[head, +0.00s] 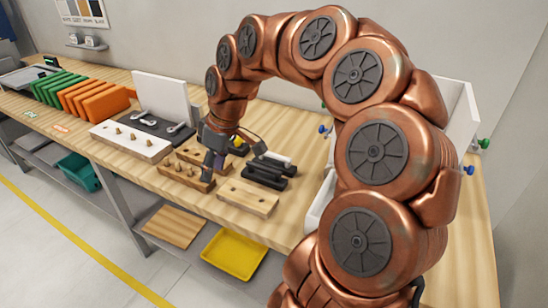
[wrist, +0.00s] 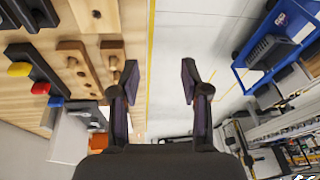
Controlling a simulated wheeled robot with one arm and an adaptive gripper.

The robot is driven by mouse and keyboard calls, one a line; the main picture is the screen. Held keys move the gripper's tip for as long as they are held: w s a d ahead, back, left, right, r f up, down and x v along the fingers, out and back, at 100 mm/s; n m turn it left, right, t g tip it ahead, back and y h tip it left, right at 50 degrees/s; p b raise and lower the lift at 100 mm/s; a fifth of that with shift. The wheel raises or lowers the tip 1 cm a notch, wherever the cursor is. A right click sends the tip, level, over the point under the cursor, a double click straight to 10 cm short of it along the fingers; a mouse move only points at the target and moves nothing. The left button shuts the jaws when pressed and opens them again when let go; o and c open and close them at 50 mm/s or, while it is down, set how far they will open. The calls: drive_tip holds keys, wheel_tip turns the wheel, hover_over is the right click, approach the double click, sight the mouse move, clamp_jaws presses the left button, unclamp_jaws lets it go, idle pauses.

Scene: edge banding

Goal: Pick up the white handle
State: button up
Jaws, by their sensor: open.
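The white handle (head: 275,157) appears as a short pale bar among black bars (head: 264,176) on the wooden bench. It lies right of my gripper (head: 224,152) in the head view. My gripper is open, with nothing between its fingers, and is above the wooden blocks near the bench's front edge. In the wrist view my gripper (wrist: 158,82) shows its two fingers spread wide over the bench edge and floor. I cannot make out the white handle in the wrist view.
A white block with brass knobs (head: 130,142) and a dark mat with metal handles (head: 158,126) are left. Orange panels (head: 97,101) stand farther left. A yellow tray (head: 234,254) is below.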

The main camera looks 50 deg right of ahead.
drive_tip(key=w+d+f+t, duration=0.1)
drive_tip(key=w+d, duration=0.3)
drive_tip(key=d, duration=0.6)
drive_tip(key=m+h, duration=0.1)
approach(275, 154)
wheel_tip(275, 154, down, 3)
drive_tip(key=a, duration=0.1)
drive_tip(key=shift+f+t, duration=0.2)
drive_tip(key=shift+t, duration=0.2)
drive_tip(key=shift+w+p+x, duration=0.2)
drive_tip(key=shift+p+x, duration=1.6)
drive_tip(key=shift+x, duration=1.95)
drive_tip(key=shift+d+r, duration=0.1)
drive_tip(key=shift+d, duration=0.15)
drive_tip(key=shift+c, duration=0.2)
clamp_jaws()
